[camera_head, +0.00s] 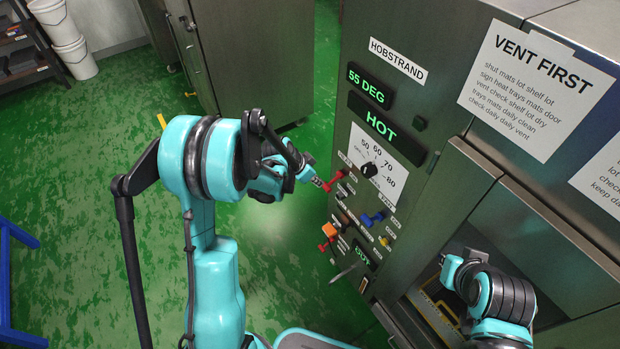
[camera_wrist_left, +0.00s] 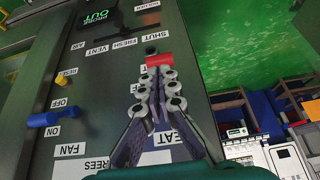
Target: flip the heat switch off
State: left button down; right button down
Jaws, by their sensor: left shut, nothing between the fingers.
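The heat switch is a red lever (camera_head: 335,178) on the steel control panel, below the dial. In the left wrist view its red handle (camera_wrist_left: 158,61) is just beyond my fingertips, near a label partly hidden by my fingers, of which "EAT" shows. My left gripper (camera_head: 318,182) is shut and empty, with its tips close to the red lever. It also fills the middle of the left wrist view (camera_wrist_left: 157,78). I cannot tell whether the tips touch the lever, nor which way it is set. The right arm shows at lower right; its fingers are hidden.
A blue switch (camera_head: 372,218) labelled FAN, an orange part (camera_head: 328,231) and another red handle (camera_head: 326,244) sit lower on the panel. A dial (camera_head: 369,170) and a green HOT display (camera_head: 379,122) are above. Green floor (camera_head: 90,150) is open at left.

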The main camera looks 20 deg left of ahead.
aim_at(324, 188)
pick_arm(q)
jog(key=shift+b+x, duration=0.35)
jog(key=shift+x, duration=1.25)
jog(key=shift+d+f+b, duration=0.1)
jog(key=shift+f+b, duration=0.6)
jog(key=shift+b, duration=0.15)
jog(key=shift+r, duration=0.15)
